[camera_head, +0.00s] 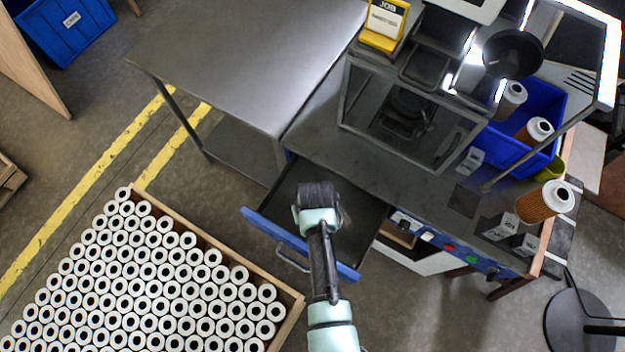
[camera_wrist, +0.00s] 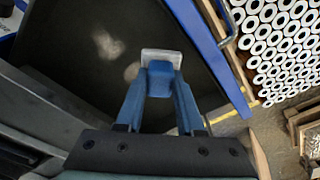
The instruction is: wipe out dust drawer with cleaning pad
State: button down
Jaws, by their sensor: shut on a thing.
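The dust drawer (camera_head: 275,230) is pulled out below the bench, with a blue front and dark inside. In the wrist view, its dark floor (camera_wrist: 75,60) carries two pale dust patches (camera_wrist: 108,45), left of the pad. My gripper (camera_head: 319,195) is over the drawer; its fingertips are hidden in the head view. In the wrist view, my gripper's blue fingers (camera_wrist: 160,88) are shut on the cleaning pad (camera_wrist: 162,57), a pale grey block with a blue grip. I cannot tell whether the pad touches the drawer floor.
A crate (camera_head: 290,300) packed with white cartridges stands on the floor left of the drawer. The bench above holds a clear-walled box (camera_head: 410,150), a blue bin (camera_head: 545,100) with cartridges, and an orange cartridge (camera_head: 545,203). The steel table (camera_head: 240,60) is bare.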

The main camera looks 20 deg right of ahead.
jog(key=shift+r+p, duration=1.2)
jog(key=shift+r, duration=0.55)
